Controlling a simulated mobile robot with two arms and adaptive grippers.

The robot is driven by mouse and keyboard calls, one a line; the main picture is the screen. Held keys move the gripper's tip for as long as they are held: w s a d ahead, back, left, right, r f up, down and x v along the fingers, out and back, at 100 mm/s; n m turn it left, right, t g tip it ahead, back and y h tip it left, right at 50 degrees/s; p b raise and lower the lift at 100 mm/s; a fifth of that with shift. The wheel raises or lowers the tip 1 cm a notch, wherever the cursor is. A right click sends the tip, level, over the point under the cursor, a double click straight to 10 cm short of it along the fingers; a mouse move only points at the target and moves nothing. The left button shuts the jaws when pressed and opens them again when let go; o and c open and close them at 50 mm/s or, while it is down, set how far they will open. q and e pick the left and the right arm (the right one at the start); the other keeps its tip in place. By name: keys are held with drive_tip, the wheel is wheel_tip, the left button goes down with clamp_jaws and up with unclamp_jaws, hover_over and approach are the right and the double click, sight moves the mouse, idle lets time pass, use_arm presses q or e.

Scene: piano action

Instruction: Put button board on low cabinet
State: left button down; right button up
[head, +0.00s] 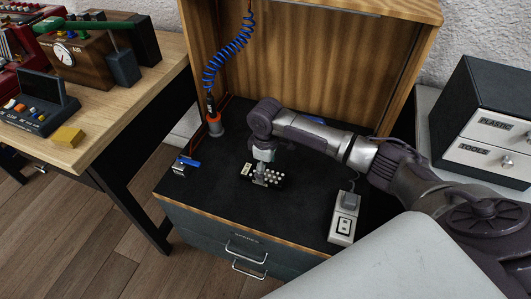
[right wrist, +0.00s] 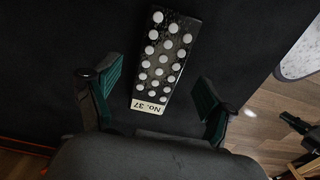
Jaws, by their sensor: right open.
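The button board (head: 275,180) is a small black board with rows of white round buttons and a "No. 37" label. It lies flat on the black top (head: 225,205) of a wood-edged drawer unit in the head view. The board also shows in the right wrist view (right wrist: 165,58). My right gripper (head: 262,182) points down over the board, open, partly covering it. In the right wrist view its two fingers (right wrist: 158,90) stand apart on either side of the board's labelled end. I cannot tell which unit is the low cabinet. My left gripper is out of view.
A grey device (head: 343,218) stands right of the board; a small switch with a blue lever (head: 183,166) is at left. A blue coiled cord (head: 228,50) hangs behind. A drawer box (head: 485,125) labelled PLASTIC and TOOLS stands right. A wooden table (head: 115,105) with several devices is left.

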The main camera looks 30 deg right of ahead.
sight(266, 174)
use_arm(q)
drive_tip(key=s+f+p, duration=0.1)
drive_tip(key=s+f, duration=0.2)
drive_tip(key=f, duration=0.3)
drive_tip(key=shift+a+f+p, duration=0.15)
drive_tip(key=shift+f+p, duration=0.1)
drive_tip(key=shift+p, duration=0.15)
use_arm(e)
wheel_tip(266, 174, up, 10)
drive_tip(key=shift+f, duration=0.25)
